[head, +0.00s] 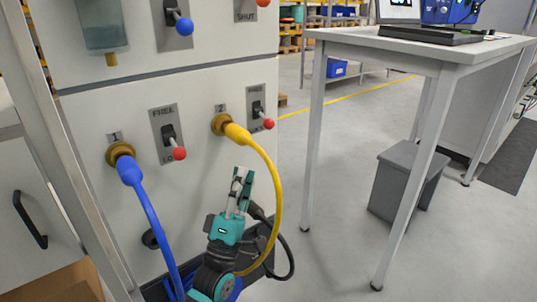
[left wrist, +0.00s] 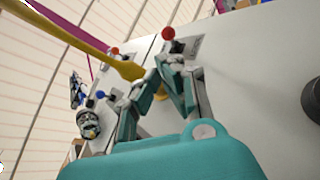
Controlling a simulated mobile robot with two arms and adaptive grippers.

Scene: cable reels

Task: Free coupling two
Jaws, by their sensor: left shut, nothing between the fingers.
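Coupling two is a brass socket (head: 221,124) under the label 2 in the head view, with the yellow hose (head: 270,170) plugged into it. Its lever (head: 258,112) is to the right of it and points down, its red knob (head: 268,124) at the low end. My left gripper (head: 242,173) is below the coupling, fingers up, shut and empty, inside the curve of the yellow hose and apart from the lever. In the left wrist view the yellow hose (left wrist: 75,43) runs behind the fingers, and a red knob (left wrist: 168,33) shows above them. My right gripper is not in view.
Coupling one (head: 121,155) at the left holds a blue hose (head: 151,218); its lever's red knob (head: 179,153) is also down. A blue-knobbed lever (head: 184,26) sits higher. A dark cable (head: 290,258) hangs beside my gripper. A white table (head: 437,65) stands right.

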